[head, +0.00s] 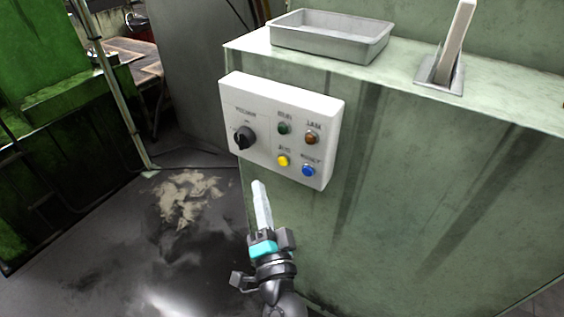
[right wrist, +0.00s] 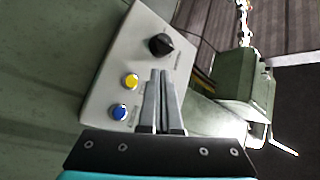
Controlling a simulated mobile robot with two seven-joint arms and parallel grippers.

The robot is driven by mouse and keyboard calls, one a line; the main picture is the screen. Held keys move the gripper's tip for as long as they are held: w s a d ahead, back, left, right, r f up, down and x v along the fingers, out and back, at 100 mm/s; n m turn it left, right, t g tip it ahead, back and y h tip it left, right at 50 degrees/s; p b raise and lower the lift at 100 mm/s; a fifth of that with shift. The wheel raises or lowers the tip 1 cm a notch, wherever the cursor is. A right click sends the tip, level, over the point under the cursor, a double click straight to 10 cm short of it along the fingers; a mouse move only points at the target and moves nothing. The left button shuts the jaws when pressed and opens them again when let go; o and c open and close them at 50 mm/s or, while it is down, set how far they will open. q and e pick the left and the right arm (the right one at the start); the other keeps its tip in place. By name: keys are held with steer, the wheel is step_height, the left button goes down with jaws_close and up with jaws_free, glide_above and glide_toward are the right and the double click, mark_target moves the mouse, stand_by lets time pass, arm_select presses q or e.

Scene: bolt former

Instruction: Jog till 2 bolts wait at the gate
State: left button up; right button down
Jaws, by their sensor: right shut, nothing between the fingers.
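A white control panel (head: 290,125) is fixed to the side of a pale green machine. It carries a black rotary knob (head: 244,137), a yellow button (head: 283,160), a blue button (head: 308,170), a green lamp or button (head: 284,128) and an orange-brown one (head: 312,138). My right gripper (head: 259,186) is shut and empty, just below the panel's lower left edge. In the right wrist view, its fingers (right wrist: 161,78) lie together beside the yellow button (right wrist: 131,81) and the blue button (right wrist: 119,112); contact cannot be told. No bolts or gate can be made out. My left gripper is not in view.
A metal tray (head: 330,42) sits on the pale green machine's top (head: 400,75), with a lever (head: 452,45) to its right. A bright green machine (head: 45,120) stands at the left. Stained dark floor (head: 130,260) lies open between them.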

mark_target(283, 161)
steer(key=shift+w+d, duration=0.85)
steer(key=shift+w, duration=0.35)
steer(key=shift+w+d, duration=0.85)
steer(key=shift+w, duration=0.3)
steer(key=shift+w+d, duration=0.1)
steer(key=shift+w, duration=0.05)
steer(key=shift+w+d, duration=0.15)
steer(key=shift+w, duration=0.05)
